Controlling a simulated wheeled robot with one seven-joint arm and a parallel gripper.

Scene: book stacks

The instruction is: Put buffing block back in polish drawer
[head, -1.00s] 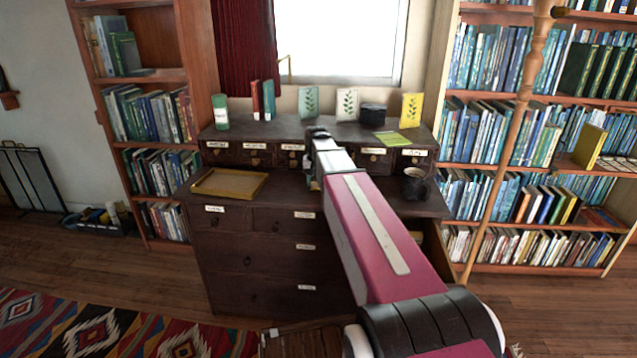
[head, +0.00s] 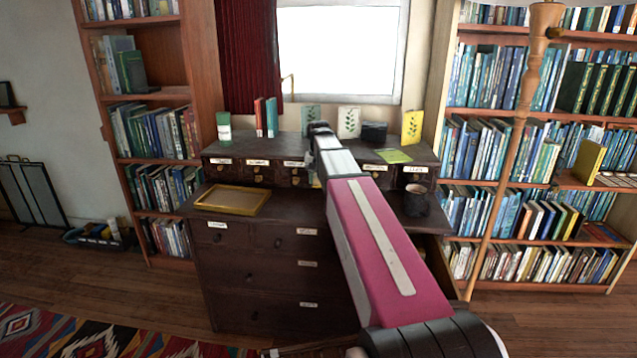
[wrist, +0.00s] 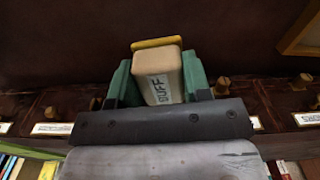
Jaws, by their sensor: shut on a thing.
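The buffing block (wrist: 158,88), pale with a yellow end and the word BUFF, is held between the green fingers of my gripper (wrist: 155,72) in the wrist view. My gripper is shut on it, above the dark desk top. In the head view my arm hides the block and most of the gripper, near the row of small drawers. A drawer (head: 436,268) at the right of the desk's lower part stands open, partly behind my arm. I cannot read which drawer is labelled polish.
A yellow tray (head: 232,200) lies on the desk's left. A dark mug (head: 416,200) stands on the right. Books, cards and a green can (head: 224,127) stand on the upper shelf. Small labelled drawers line the back. Bookcases flank the desk.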

